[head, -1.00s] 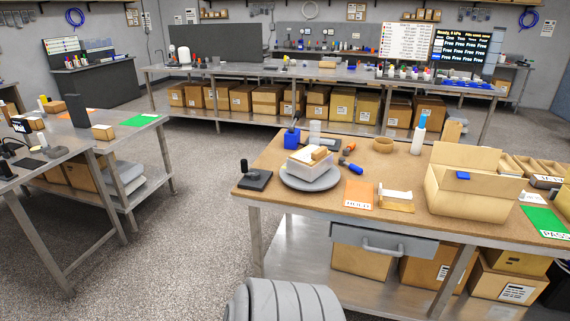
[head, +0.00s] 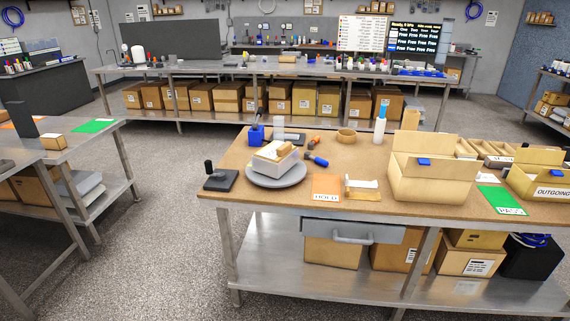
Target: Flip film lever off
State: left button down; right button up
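A black base with an upright dark handle (head: 219,178), which looks like a lever, sits at the left front corner of the brown-topped workbench (head: 240,187). The handle appears to stand up; no label on it can be read. I cannot tell for certain which part is the film lever. Neither of my grippers is in view.
An orange HOLD card (head: 326,186), an open carton (head: 430,182) and an OUTGOING box (head: 545,186) are on the bench. A grey drawer (head: 353,234) hangs below its front edge. Open floor (head: 165,235) lies between this bench and the left table (head: 82,150).

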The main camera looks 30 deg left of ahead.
aim_at(318, 159)
jog(key=i, duration=1)
